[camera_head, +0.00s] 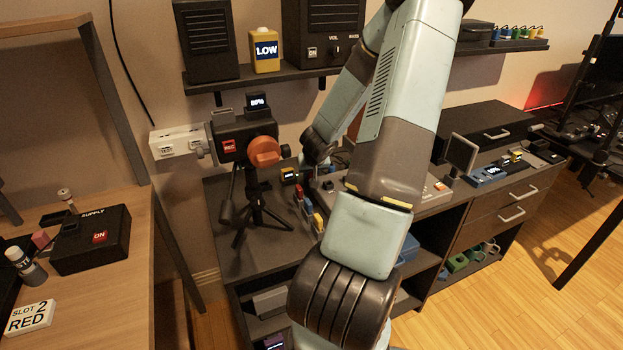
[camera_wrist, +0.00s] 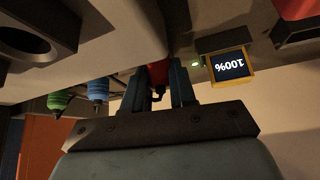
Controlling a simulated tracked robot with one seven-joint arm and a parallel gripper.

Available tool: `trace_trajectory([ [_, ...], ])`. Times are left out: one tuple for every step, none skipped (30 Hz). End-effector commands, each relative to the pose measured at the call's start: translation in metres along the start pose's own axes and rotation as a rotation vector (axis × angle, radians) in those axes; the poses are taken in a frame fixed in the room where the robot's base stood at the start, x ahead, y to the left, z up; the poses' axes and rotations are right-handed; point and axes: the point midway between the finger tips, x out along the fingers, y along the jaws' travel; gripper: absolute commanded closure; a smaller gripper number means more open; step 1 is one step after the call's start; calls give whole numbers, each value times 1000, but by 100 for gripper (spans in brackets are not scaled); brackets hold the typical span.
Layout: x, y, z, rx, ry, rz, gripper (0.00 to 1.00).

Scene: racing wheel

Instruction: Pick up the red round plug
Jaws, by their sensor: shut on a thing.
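In the wrist view, the red plug (camera_wrist: 157,71) sits between the two dark fingers of my gripper (camera_wrist: 168,84). The fingers are shut on it, and they hide much of its body. Its far end lies against a grey surface, and I cannot tell whether it is seated there or free. In the head view, my wrist (camera_head: 318,145) is low over the dark bench behind my arm. The fingertips and the plug held there are not clear in that view.
A green plug (camera_wrist: 57,102) and a blue plug (camera_wrist: 97,91) are left of my gripper. In the head view, a camera on a tripod (camera_head: 242,135) stands left of my wrist.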

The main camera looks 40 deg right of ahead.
Motion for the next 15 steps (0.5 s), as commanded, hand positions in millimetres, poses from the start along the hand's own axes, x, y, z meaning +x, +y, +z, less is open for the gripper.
trace_trajectory([
  [0,0,0,0,0,0,88],
  [0,0,0,0,0,0,90],
  [0,0,0,0,0,0,94],
  [0,0,0,0,0,0,97],
  [0,0,0,0,0,0,100],
  [0,0,0,0,0,0,100],
  [0,0,0,0,0,0,100],
  [0,0,0,0,0,0,100],
  [0,0,0,0,0,0,100],
  [0,0,0,0,0,0,100],
  [0,0,0,0,0,0,100],
  [0,0,0,0,0,0,100],
  [0,0,0,0,0,0,100],
  [0,0,0,-1,0,0,100],
  [-1,0,-1,-1,0,0,100],
])
